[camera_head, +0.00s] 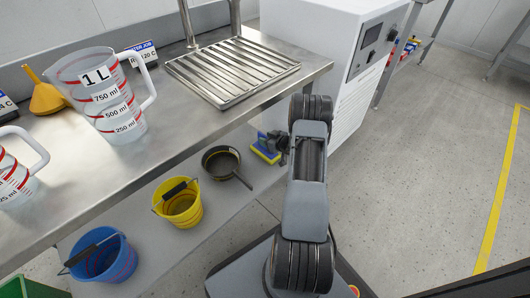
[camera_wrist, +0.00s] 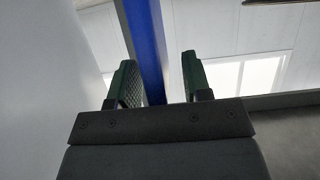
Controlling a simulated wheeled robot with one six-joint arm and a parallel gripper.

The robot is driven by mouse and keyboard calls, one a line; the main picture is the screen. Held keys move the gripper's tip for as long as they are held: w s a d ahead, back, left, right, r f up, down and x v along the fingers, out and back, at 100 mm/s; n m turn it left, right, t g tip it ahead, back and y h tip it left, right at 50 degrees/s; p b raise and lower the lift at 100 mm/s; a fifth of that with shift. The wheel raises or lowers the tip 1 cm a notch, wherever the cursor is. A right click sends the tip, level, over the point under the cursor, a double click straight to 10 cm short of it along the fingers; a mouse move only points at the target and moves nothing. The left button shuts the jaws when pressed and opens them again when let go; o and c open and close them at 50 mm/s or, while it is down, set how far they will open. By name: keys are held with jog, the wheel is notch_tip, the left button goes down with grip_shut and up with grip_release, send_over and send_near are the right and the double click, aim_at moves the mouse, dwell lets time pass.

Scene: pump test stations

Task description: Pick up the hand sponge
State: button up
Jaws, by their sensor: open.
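A blue and yellow block (camera_head: 267,147), which looks like the hand sponge, is on the lower shelf under the steel bench, right of a dark pan. My arm reaches down beside the bench, and a dark part at its end shows close to the right side of this block. I cannot tell if they touch. In the wrist view my gripper (camera_wrist: 160,62) is open, with its two green-black fingers apart. A blue upright strip shows between the fingers; I cannot tell if it is near or far behind. The sponge is not clearly seen in that view.
The pan (camera_head: 222,163), a yellow bucket (camera_head: 181,208) and a blue bucket (camera_head: 110,262) share the lower shelf. The bench top (camera_head: 150,165) overhangs them, holding measuring jugs (camera_head: 107,97) and a drain rack (camera_head: 233,70). A white cabinet (camera_head: 318,45) stands behind. Floor at right is clear.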

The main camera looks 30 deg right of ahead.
jog(key=shift+w, duration=0.15)
jog(key=shift+c, duration=0.3)
grip_shut()
